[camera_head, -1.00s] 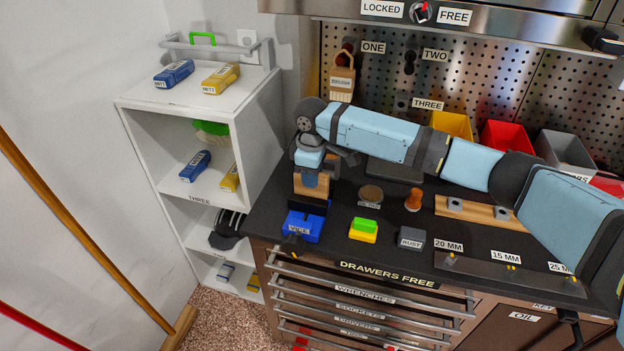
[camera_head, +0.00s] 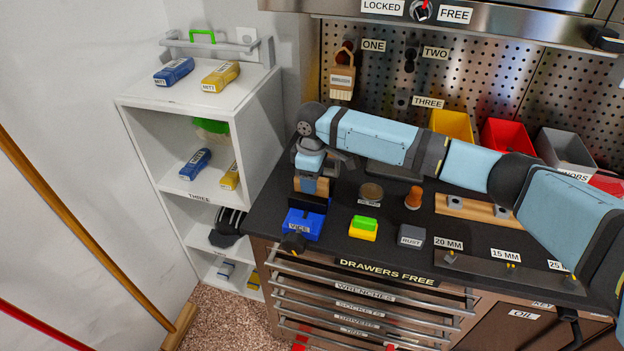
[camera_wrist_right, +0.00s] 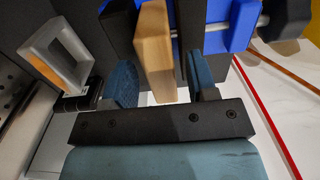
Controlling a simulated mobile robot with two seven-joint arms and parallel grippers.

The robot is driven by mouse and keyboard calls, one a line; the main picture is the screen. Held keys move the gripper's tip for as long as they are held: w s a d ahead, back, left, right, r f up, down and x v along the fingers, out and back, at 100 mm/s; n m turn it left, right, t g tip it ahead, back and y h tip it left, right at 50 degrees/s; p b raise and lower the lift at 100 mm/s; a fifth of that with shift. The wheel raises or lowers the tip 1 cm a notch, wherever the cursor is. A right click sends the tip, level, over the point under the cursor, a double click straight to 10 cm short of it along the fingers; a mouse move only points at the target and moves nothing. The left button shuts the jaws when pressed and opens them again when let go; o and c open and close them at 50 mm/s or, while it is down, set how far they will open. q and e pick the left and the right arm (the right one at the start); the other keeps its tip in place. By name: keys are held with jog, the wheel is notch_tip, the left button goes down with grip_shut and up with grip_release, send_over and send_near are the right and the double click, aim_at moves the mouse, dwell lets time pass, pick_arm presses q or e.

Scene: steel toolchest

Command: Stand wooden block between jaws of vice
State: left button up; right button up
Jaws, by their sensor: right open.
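The blue vice (camera_head: 303,224) with dark jaws stands at the bench's front left corner. The light wooden block (camera_head: 320,187) shows just above the jaws and below my right gripper (camera_head: 312,178). In the right wrist view the block (camera_wrist_right: 153,45) is upright between the two black jaw plates of the vice (camera_wrist_right: 240,25). My right gripper (camera_wrist_right: 160,82) is open there, with one blue finger pad on each side of the block and gaps between. The block's lower end is hidden. My left gripper is not in view.
Right of the vice are a round brown tin (camera_head: 371,192), a green and yellow block (camera_head: 363,229), a grey block (camera_head: 411,236) and an orange peg (camera_head: 413,198). White shelves (camera_head: 150,190) stand at the left. A pegboard (camera_head: 380,85) is behind the bench.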

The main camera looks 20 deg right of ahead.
notch_tip(320, 180, up, 12)
jog(key=b, duration=0.1)
jog(key=shift+f, duration=0.15)
dwell(0.5)
